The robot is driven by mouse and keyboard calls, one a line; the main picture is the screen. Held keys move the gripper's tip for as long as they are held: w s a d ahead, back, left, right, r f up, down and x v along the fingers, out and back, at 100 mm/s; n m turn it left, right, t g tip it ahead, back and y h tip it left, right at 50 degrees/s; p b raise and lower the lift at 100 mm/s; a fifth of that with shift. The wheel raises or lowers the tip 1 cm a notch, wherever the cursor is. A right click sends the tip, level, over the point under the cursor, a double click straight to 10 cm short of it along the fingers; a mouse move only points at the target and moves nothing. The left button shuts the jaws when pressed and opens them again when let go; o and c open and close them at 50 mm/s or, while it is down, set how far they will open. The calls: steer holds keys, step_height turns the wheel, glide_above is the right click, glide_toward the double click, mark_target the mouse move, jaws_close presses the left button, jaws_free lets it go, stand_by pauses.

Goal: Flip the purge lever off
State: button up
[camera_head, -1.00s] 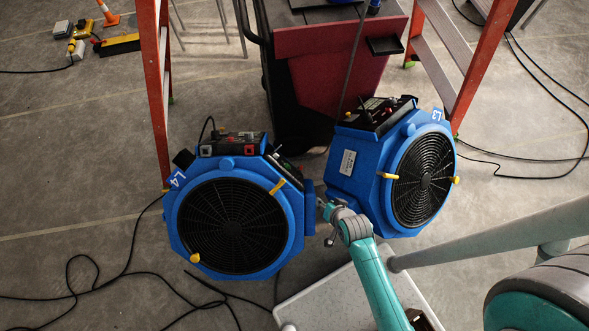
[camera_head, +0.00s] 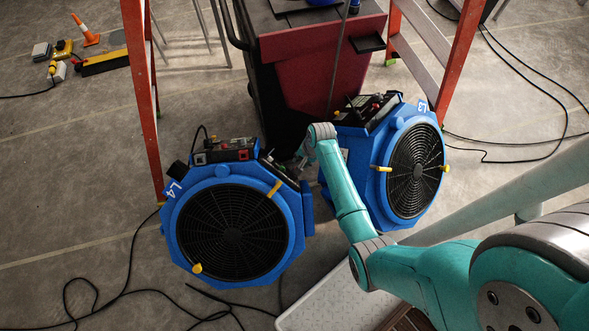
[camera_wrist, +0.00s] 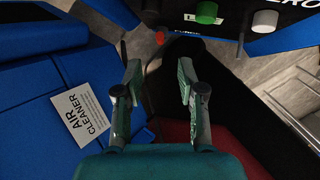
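My gripper (camera_wrist: 160,80) is open and empty in the wrist view, its two fingers apart. Beyond the fingertips is a small red knob (camera_wrist: 160,37) at the edge of a dark control panel (camera_wrist: 230,27). The lettering beside the knob is hard to read, and I cannot tell for sure that this is the purge lever. In the head view my gripper (camera_head: 302,160) is at the gap between the blue air cleaner L4 (camera_head: 177,240) and the blue air cleaner L3 (camera_head: 384,212), near L4's right edge. My arm hides part of L3.
The panel also has a green knob (camera_wrist: 206,12) and a white knob (camera_wrist: 264,20). A red and black cart (camera_head: 305,75) stands behind the air cleaners. Orange ladder legs (camera_head: 141,90) stand at both sides. Black cables (camera_head: 120,290) lie on the floor.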

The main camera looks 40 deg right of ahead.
steer(key=x, duration=1)
jaws_close()
